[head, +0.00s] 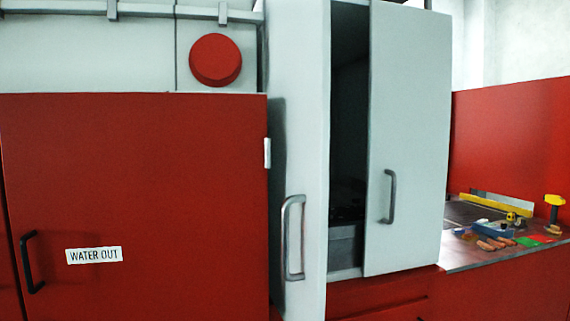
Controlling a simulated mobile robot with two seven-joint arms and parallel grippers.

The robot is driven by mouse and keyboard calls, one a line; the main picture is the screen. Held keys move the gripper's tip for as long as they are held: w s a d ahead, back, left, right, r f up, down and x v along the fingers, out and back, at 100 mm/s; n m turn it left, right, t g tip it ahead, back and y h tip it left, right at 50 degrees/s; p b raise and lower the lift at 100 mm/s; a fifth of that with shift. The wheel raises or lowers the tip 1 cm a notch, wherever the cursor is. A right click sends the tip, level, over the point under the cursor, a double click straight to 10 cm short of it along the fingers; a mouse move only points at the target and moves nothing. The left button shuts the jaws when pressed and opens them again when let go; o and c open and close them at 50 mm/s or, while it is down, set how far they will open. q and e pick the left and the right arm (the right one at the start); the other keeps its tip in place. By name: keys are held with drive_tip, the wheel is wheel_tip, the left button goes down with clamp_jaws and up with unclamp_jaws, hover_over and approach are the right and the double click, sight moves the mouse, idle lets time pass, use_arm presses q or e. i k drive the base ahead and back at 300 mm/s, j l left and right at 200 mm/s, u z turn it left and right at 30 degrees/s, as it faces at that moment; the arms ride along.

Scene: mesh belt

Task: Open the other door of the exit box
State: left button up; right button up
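The exit box appears as a light grey cabinet with two tall doors. Its left door (306,120) stands swung open toward me, seen at a steep angle, with a grey bar handle (293,237). Its right door (409,130) covers the right part of the front and has a dark grey handle (389,196) near its left edge. Its lower left corner looks slightly proud of the box front, but I cannot tell how far ajar it is. Between the doors the dark interior (349,130) shows. Neither of my grippers is in view.
A red panel (140,200) with a "WATER OUT" label (94,255) and a black handle (31,262) fills the left. A red round knob (215,60) sits above it. A counter (476,257) with tools and small items stands at the right, beside the right door.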

sight(411, 52)
drive_tip(key=i+l, duration=0.15)
drive_tip(key=l, duration=0.35)
drive_tip(key=i+l, duration=0.15)
drive_tip(key=l, duration=0.35)
drive_tip(key=i+l, duration=0.15)
drive_tip(key=l, duration=0.35)
drive_tip(key=i+l, duration=0.2)
drive_tip(key=l, duration=0.25)
drive_tip(key=i+l, duration=0.15)
drive_tip(key=l, duration=0.35)
drive_tip(key=i+l, duration=0.15)
drive_tip(key=l, duration=0.35)
drive_tip(key=i+l, duration=0.15)
drive_tip(key=l, duration=0.35)
drive_tip(key=i+l, duration=0.15)
drive_tip(key=l, duration=0.35)
